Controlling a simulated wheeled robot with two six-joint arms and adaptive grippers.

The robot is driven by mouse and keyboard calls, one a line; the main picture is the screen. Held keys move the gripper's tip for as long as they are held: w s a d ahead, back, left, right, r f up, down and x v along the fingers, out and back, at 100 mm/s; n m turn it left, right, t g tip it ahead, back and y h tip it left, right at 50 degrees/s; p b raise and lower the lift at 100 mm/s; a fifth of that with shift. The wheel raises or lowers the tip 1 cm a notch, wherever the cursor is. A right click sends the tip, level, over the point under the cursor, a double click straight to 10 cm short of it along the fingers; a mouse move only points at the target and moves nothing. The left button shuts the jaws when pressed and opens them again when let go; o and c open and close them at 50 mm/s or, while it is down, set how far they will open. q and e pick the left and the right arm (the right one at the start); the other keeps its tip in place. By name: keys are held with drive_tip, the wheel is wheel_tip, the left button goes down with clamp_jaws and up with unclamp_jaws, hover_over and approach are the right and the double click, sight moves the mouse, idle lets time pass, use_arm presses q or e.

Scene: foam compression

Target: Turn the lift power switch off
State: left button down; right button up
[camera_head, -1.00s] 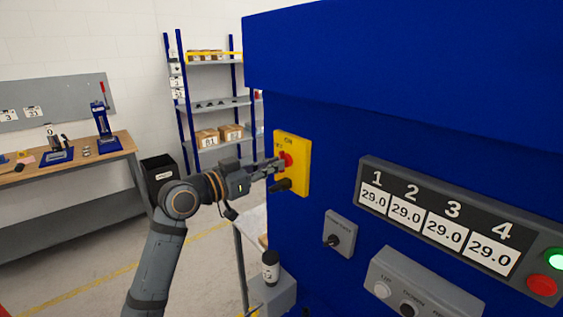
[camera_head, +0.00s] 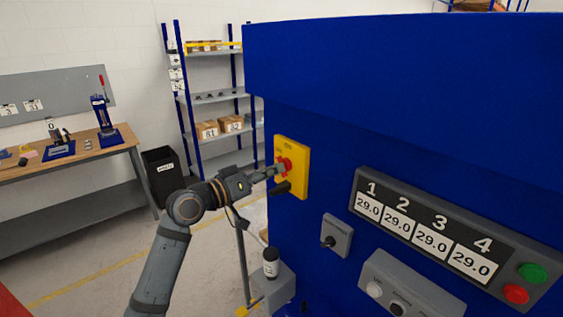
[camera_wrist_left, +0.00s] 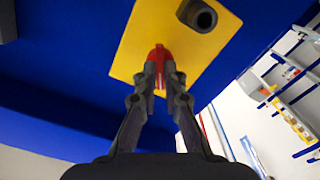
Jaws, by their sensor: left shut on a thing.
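The lift power switch is a red rotary handle (camera_head: 284,165) on a yellow plate (camera_head: 299,178) fixed to the side of the blue machine. A black knob (camera_head: 284,187) sticks out lower on the same plate. My left gripper (camera_head: 279,170) reaches the switch from the left. In the left wrist view its fingers (camera_wrist_left: 159,80) are closed around the red handle (camera_wrist_left: 158,56), on the yellow plate (camera_wrist_left: 200,60). The black knob (camera_wrist_left: 198,15) is clear of the fingers there. The plate's lettering is too small to read. My right gripper is not in view.
The blue machine (camera_head: 400,90) fills the right side. It carries a small grey selector box (camera_head: 337,234), a display panel (camera_head: 428,230) reading 29.0 four times and a grey button box (camera_head: 412,290). A dark bottle (camera_head: 271,262) stands below my arm. Shelves and a workbench (camera_head: 70,160) stand behind.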

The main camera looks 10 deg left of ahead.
use_arm(q)
drive_tip(key=n+p, duration=0.3)
drive_tip(key=shift+r+p, duration=0.15)
drive_tip(key=shift+p, duration=0.25)
drive_tip(key=shift+n, duration=1.5)
drive_tip(key=n, duration=0.6)
drive_tip(key=c, duration=0.7)
unclamp_jaws()
